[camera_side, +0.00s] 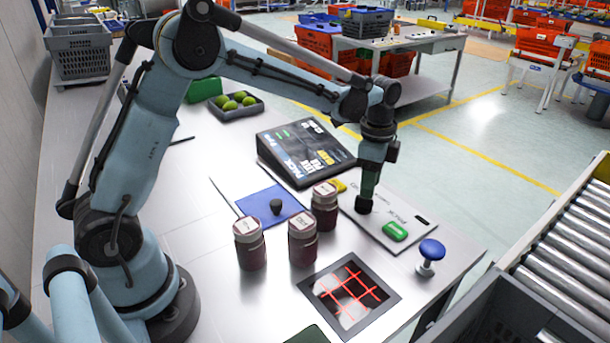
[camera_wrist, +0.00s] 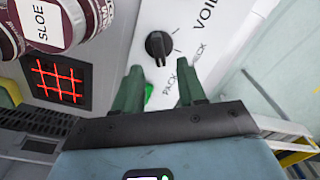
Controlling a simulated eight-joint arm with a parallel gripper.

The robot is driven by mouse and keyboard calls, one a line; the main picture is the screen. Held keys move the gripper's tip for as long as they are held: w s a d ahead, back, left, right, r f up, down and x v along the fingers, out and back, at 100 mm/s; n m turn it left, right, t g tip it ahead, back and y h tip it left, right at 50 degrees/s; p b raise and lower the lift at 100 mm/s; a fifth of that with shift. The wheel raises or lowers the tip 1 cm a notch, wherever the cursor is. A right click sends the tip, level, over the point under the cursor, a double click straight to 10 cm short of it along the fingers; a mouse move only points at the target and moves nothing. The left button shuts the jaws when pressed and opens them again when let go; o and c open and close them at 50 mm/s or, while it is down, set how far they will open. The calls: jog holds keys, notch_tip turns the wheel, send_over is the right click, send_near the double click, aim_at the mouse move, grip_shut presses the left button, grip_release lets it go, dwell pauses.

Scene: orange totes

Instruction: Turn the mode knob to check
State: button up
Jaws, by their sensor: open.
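The black mode knob (camera_wrist: 158,45) sits on a white panel (camera_wrist: 207,35) marked VOID, CHECK and PACK. In the wrist view its grip bar runs roughly up and down, with a pale mark at the lower end, on the PACK side. My gripper (camera_wrist: 162,72) is open, its two green fingers spread to either side below the knob, with nothing between them. In the side view my gripper (camera_side: 364,205) points down over the panel (camera_side: 410,219) and hides the knob; I cannot tell whether it touches.
A green button (camera_side: 395,231) is on the panel, with a blue mushroom button (camera_side: 431,250) nearby. Three dark jars (camera_side: 302,240) stand left of my gripper. A red-lit scanner window (camera_side: 325,287) is in front. A display (camera_side: 305,150) stands behind; a blue mat (camera_side: 258,203) lies left.

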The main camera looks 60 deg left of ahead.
aim_at(364, 203)
jog(key=shift+f, duration=2)
grip_shut()
